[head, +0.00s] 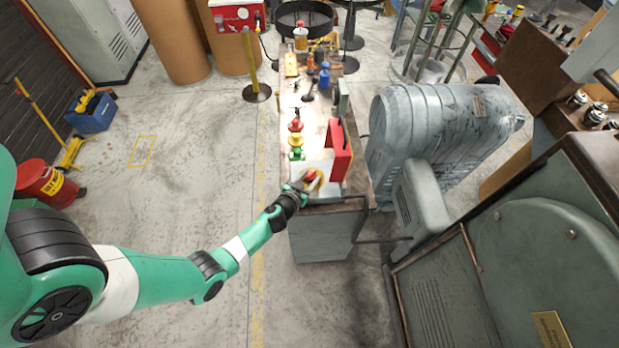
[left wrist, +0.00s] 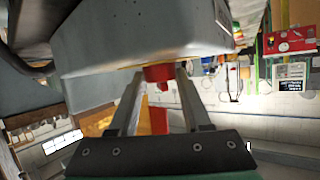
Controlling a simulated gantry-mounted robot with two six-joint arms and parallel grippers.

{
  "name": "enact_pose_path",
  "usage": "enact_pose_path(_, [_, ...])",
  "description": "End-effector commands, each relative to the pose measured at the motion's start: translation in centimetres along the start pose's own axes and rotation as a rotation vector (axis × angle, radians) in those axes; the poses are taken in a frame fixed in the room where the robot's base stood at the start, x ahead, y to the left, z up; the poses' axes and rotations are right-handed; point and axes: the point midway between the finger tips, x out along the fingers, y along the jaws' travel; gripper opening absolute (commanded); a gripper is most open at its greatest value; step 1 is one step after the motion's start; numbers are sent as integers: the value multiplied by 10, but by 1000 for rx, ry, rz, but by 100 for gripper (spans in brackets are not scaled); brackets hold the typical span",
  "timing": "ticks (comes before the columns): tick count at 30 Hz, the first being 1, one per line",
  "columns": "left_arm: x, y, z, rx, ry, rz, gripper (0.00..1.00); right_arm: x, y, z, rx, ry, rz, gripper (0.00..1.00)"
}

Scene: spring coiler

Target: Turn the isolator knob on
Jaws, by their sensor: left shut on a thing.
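The isolator knob (head: 312,177) is red with a yellow part beside it, at the near end of the long bench in the head view. My left gripper (head: 300,187) reaches it from the left and is shut on it. In the left wrist view the red knob (left wrist: 158,74) sits under the edge of a grey box (left wrist: 140,40), between the two finger tips. The knob's angle is hard to read, as the gripper partly covers it. My right gripper is not in view.
A large grey machine housing (head: 430,130) is close on the right.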

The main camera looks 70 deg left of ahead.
Motion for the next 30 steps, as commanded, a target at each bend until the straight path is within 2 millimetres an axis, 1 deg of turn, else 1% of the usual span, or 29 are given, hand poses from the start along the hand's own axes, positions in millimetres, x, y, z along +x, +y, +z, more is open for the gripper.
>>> enact_pose_path(1, [0, 0, 0, 0, 0, 0, 9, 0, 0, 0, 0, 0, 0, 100])
enact_pose_path(3, [0, 0, 0, 0, 0, 0, 0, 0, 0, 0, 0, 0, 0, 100])
enact_pose_path(11, [0, -1, -1, 7, -3, 14, 0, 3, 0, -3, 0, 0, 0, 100])
enact_pose_path(17, [0, -3, -2, 36, -5, 77, 0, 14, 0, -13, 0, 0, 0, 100])
enact_pose_path(24, [0, -8, -4, 99, 12, 226, 0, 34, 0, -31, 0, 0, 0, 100])
enact_pose_path(27, [2, -10, -2, 134, 23, 307, 0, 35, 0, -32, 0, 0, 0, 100])
enact_pose_path(30, [4, -11, 0, 170, 33, 396, 0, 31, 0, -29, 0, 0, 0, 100])
